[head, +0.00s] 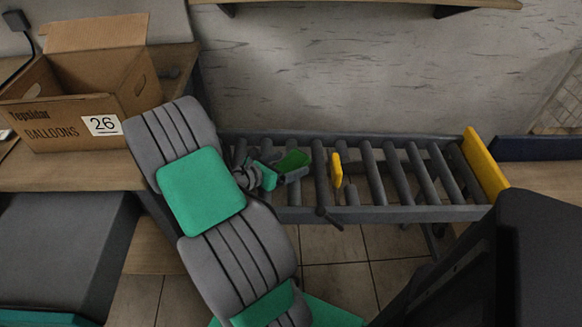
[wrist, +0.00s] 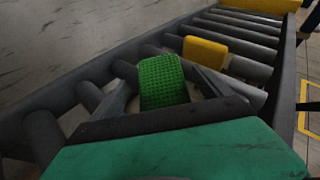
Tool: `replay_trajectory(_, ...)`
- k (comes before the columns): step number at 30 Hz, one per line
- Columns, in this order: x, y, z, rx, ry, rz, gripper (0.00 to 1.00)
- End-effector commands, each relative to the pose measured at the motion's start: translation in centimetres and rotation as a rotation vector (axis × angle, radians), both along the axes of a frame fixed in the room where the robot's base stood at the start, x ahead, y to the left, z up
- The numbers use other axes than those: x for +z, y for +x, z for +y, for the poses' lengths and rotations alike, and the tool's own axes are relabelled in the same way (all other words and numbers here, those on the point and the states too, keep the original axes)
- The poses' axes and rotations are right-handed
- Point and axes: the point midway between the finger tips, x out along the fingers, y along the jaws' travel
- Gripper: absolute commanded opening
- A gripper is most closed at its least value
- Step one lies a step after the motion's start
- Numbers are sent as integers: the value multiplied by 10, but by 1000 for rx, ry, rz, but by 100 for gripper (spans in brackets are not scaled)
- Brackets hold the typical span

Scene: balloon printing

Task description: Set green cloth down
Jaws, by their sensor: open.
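The green cloth (head: 294,160) is a small bright green piece over the roller conveyor (head: 400,213). In the wrist view the green cloth (wrist: 162,82) has a textured surface and stands out between my two grey fingers, its lower part hidden by the gripper body. My gripper (head: 292,172) is open around the cloth, low over the rollers. I cannot tell whether the cloth's underside rests on the rollers.
A yellow block (head: 337,170) sits on the rollers just right of the cloth. A yellow end stop (head: 485,165) closes the conveyor's right end. An open cardboard box (head: 60,125) marked 26 stands on the wooden table (head: 75,172) at left. Rollers between block and stop are bare.

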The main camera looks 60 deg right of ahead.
Motion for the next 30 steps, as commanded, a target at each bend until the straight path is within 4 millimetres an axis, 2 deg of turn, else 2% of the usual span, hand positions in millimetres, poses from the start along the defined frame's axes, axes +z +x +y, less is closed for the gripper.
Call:
replay_trajectory(3,-4,-5,-9,-2,0,1,89)
replay_trajectory(9,-4,-4,-9,-1,0,0,87)
replay_trajectory(30,-4,-4,-9,-1,0,0,30)
